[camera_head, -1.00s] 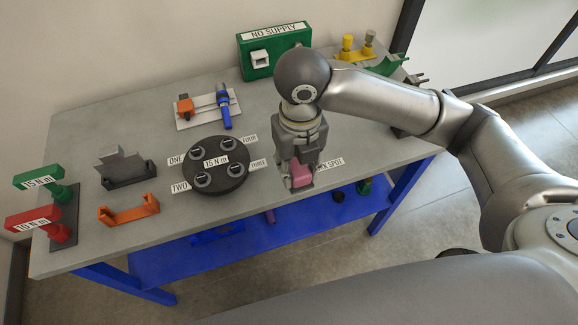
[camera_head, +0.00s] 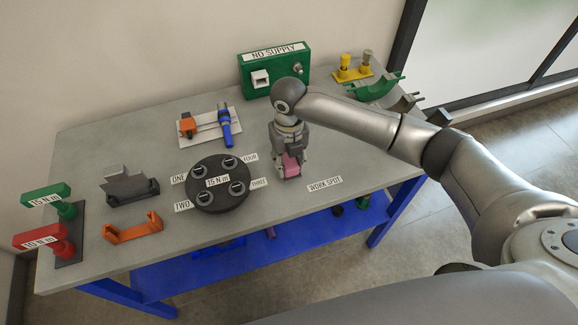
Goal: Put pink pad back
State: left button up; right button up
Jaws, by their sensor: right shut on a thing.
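The pink pad (camera_head: 291,165) is a small pink block at the lower end of my right gripper (camera_head: 289,172). My right gripper is shut on it, just right of the round black plate and up and left of the WORK SPOT label (camera_head: 325,184). The gripper points down and hides part of the pad. I cannot tell whether the pad touches the table top. My left gripper is not in view.
The round black plate (camera_head: 219,204) with several sockets stands close left of the gripper. A green NO SUPPLY box (camera_head: 287,82) stands behind. A white board with a blue tool (camera_head: 224,128) lies back left. The table (camera_head: 290,220) is bare around WORK SPOT.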

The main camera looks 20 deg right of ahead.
aim_at(289, 169)
notch_tip(289, 169, down, 3)
jog(key=shift+r, duration=0.2)
jog(key=shift+f, duration=0.2)
jog(key=o, duration=0.9)
jog(key=shift+f, duration=0.15)
notch_tip(289, 169, up, 12)
jog(key=shift+r+b, duration=0.2)
jog(key=shift+b, duration=0.65)
